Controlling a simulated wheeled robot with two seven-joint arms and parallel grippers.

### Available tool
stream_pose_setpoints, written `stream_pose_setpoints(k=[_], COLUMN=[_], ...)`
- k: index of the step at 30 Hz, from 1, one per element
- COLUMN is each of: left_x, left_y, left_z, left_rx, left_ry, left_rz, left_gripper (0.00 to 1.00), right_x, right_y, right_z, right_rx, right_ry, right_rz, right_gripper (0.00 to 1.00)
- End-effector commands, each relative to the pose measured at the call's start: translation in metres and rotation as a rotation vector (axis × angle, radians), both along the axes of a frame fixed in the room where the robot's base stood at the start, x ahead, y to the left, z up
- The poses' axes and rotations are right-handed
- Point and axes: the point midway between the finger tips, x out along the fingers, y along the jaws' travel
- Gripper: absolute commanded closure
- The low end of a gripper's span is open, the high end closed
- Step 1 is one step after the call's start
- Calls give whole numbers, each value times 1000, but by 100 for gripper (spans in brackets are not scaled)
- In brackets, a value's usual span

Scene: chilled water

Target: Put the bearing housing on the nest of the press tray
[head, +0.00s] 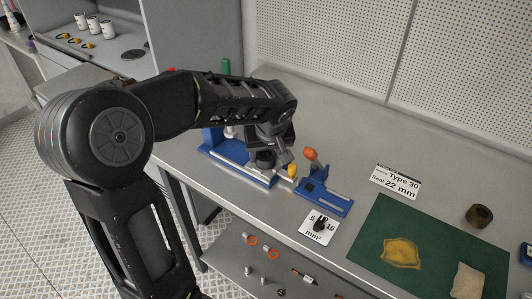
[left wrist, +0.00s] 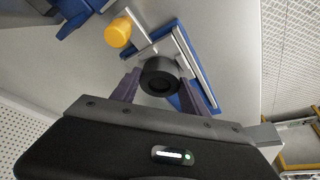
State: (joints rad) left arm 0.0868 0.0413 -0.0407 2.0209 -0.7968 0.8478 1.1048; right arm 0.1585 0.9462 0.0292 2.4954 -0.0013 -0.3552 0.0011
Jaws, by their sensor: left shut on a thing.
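The bearing housing is a short black ring-shaped cylinder (left wrist: 160,77), between my left gripper's two fingers in the left wrist view. In the head view it shows as a dark cylinder (head: 265,159) under the wrist. My left gripper (left wrist: 158,92) is shut on it. The press tray is blue with a grey metal plate (head: 226,151); it also shows in the left wrist view (left wrist: 207,82). The housing is over or on the tray; I cannot tell whether it touches. The nest is hidden behind the housing and gripper. My right gripper is not in view.
A yellow knob (head: 292,171) stands close to the housing. A blue fixture (head: 337,207) with an orange knob (head: 311,154) is to the right. A white card (head: 316,238) and green mat (head: 378,235) lie nearer the front. A brown ring (head: 480,215) stands far right.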

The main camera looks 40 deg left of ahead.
Motion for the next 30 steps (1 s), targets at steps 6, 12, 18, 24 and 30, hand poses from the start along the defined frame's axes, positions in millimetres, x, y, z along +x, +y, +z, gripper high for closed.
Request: stream_pose_setpoints(k=[6, 12, 18, 24, 30], left_x=[1, 0, 0, 0, -3], left_y=[0, 0, 0, 0, -3], left_z=[-3, -2, -2, -1, 14], left_rx=[1, 0, 1, 1, 2], left_ry=[-2, 0, 1, 1, -4], left_rz=[0, -1, -1, -1, -1], left_gripper=[100, 34, 26, 26, 26], right_x=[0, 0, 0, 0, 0], right_y=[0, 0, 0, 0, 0], right_z=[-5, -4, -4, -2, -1], right_rx=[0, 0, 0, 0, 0], right_ry=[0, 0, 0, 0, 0], right_rz=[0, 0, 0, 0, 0], right_gripper=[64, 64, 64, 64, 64])
